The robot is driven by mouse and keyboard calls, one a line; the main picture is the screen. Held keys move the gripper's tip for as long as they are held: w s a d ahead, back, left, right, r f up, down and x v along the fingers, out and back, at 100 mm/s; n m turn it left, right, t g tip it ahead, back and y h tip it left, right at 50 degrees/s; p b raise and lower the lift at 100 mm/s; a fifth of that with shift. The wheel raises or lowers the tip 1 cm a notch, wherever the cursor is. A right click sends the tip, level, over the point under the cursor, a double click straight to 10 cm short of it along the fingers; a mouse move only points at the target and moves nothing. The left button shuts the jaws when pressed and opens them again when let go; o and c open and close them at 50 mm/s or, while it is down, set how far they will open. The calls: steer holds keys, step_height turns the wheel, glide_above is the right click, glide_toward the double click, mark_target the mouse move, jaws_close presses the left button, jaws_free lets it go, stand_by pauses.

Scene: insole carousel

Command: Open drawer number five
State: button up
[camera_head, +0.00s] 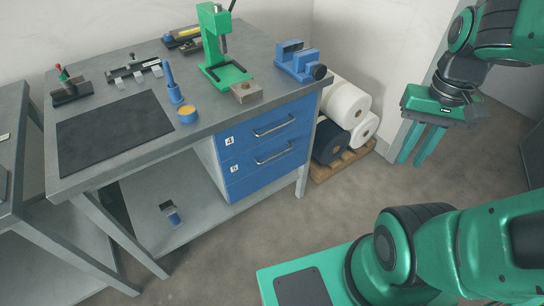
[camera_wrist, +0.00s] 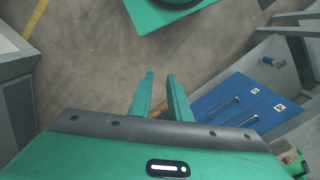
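The blue drawer number five (camera_head: 262,175) is the lower of two drawers under the workbench top in the head view. It appears shut, with a grey bar handle (camera_head: 273,154) across its front and a small white number label (camera_head: 234,169). The blue drawer number four (camera_head: 262,132) is directly above it and also appears shut. In the wrist view both blue fronts show at right, with drawer five (camera_wrist: 211,94) farther from the bench top. My gripper (camera_head: 411,163) is open and empty, fingers pointing down, in the air well right of the drawers. Its separated fingers also show in the wrist view (camera_wrist: 160,77).
The workbench (camera_head: 130,165) carries a green press (camera_head: 215,45), a blue vise (camera_head: 300,62) and a dark mat (camera_head: 112,130). Rolls (camera_head: 343,103) on a wooden pallet (camera_head: 345,163) stand right of the drawers. The floor before the drawers is clear.

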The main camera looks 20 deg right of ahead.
steer(key=w+a+f+n+g+h, duration=0.15)
steer(key=w+f+n+h, duration=0.35)
steer(key=w, duration=0.7)
steer(key=n+t+h, duration=0.7)
steer(key=n+t, duration=0.4)
steer(key=n, duration=0.4)
glide_toward(272, 158)
steer(key=x, duration=1.2)
steer(key=shift+w+d, duration=0.2)
